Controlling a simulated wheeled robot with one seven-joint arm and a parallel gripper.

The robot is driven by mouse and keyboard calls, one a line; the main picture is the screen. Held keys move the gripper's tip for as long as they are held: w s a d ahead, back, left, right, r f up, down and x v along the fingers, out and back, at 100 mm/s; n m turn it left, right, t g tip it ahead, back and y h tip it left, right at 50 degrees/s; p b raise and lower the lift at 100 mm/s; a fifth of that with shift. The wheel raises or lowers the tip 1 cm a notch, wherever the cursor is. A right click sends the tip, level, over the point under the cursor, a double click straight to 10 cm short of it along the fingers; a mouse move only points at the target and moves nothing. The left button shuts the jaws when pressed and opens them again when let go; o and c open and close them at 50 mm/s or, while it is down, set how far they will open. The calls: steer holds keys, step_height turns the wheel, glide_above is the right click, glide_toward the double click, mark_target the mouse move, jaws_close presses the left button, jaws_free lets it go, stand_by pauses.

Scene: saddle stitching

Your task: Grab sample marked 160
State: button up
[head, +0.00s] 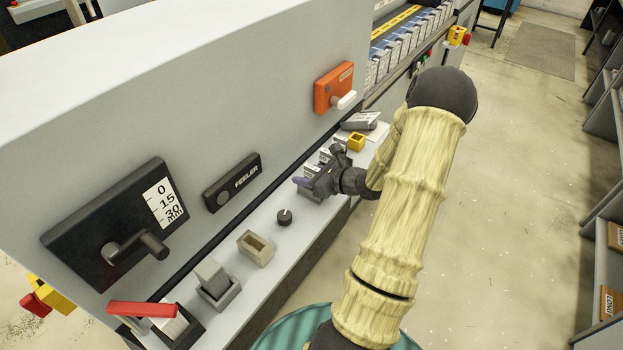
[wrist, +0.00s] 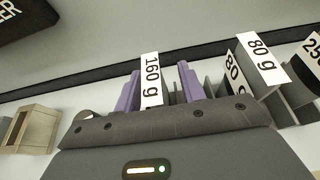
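The sample marked 160 g (wrist: 151,80) shows upright in the middle of the wrist view, with a white label and grey parts beside it. My gripper (wrist: 159,84) has its two purple fingers apart, one on each side of this sample. A gap shows between the label and the right finger; the left finger is close to the label's edge. In the head view my gripper (head: 304,182) is low over the machine's ledge, and it hides most of the sample there.
Two samples marked 80 g (wrist: 261,58) stand close to the right. A beige holder (wrist: 35,129) is at the left; it also shows in the head view (head: 255,248). A black knob (head: 284,217), orange box (head: 333,88) and yellow block (head: 356,142) are nearby. The machine wall rises behind.

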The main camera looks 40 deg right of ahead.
stand_by(0.4)
jaws_close()
steer(key=shift+r, duration=0.1)
step_height(320, 180, up, 10)
steer(key=shift+f, duration=0.1)
stand_by(0.5)
stand_by(0.5)
